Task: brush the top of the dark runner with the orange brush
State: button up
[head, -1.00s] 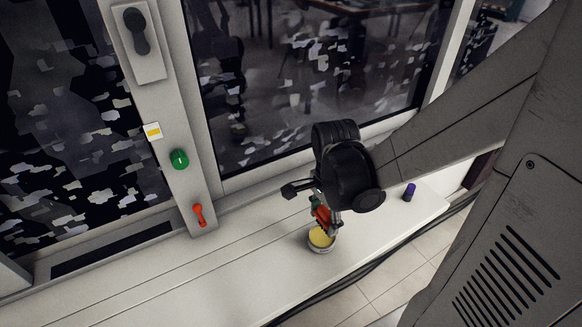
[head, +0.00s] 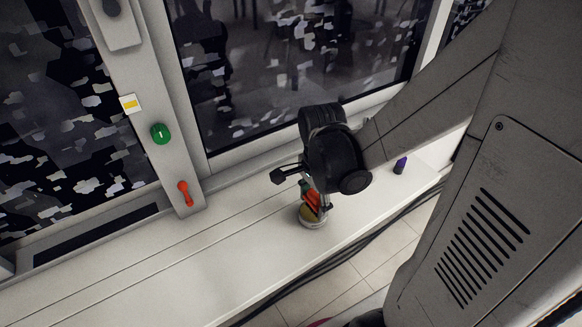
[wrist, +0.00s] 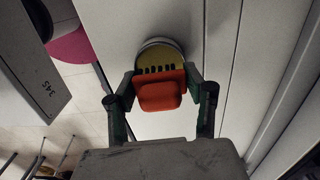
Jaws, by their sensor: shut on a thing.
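My gripper (wrist: 160,92) is shut on an orange brush (wrist: 160,92), with a finger on each side. Dark bristles show at the brush's far edge, in front of the yellow inside of a round pale tin (wrist: 157,45). In the head view the brush (head: 312,202) overlaps the tin (head: 313,222) on the white sill. I cannot tell whether the bristles touch the yellow. A long dark strip, which looks like the dark runner (head: 95,236), lies along the sill at the far left, well away from my gripper.
A green round knob (head: 160,133) and a small red-orange handle (head: 185,192) are on the window post. A purple-topped small object (head: 400,165) stands on the sill to the right. The sill (head: 215,250) is clear between tin and strip. Dark cables run along its front edge.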

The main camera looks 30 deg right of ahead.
jog(key=shift+f+b, duration=0.55)
jog(key=shift+f, duration=0.05)
dwell(1.7)
jog(key=shift+r, duration=0.15)
jog(key=shift+r+p, duration=2.9)
jog(key=shift+r, duration=0.5)
